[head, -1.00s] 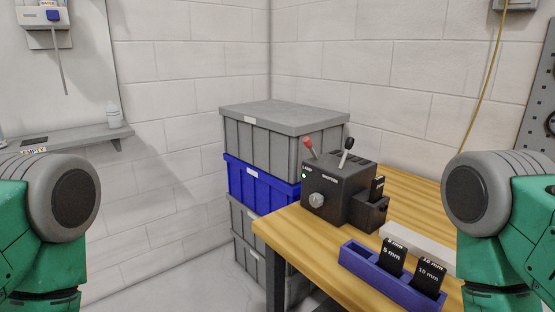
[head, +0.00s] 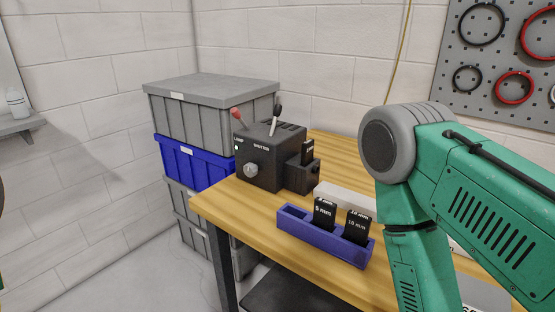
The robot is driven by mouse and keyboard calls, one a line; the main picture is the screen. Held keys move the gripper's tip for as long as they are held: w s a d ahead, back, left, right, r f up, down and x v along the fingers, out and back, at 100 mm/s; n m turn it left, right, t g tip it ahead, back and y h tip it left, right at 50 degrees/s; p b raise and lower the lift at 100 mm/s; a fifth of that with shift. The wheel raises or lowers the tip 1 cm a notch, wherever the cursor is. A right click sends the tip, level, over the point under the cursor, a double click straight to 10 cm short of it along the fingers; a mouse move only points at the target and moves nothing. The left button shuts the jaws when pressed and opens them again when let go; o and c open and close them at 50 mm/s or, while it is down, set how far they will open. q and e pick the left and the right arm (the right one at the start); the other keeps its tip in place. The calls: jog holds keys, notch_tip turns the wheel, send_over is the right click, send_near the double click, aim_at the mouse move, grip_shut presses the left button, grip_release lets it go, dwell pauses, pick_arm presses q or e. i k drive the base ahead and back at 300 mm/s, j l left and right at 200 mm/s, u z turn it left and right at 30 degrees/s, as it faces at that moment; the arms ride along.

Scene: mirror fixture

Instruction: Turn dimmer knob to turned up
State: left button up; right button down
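The silver dimmer knob (head: 250,170) is on the front face of a black control box (head: 268,168). The box stands near the left corner of the wooden table (head: 248,209). On top of the box are a red-tipped lever and a black-tipped lever, with small white labels by them, one reading LAMP. The knob's exact setting is too small to tell. My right arm comes in from the right, apart from the box, and its gripper is out of the frame. My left gripper is also out of view.
A blue holder (head: 329,244) with two black cards marked in mm stands on the table before the box. Grey and blue bins (head: 192,162) are stacked left of the table. A pegboard (head: 505,70) with rings hangs at right. The wood at front left is bare.

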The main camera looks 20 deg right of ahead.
aim_at(251, 170)
jog(key=i+j+z, duration=0.65)
jog(key=z, duration=0.15)
jog(key=i+j+z, duration=0.25)
jog(key=j+z, duration=0.15)
jog(key=j, duration=0.15)
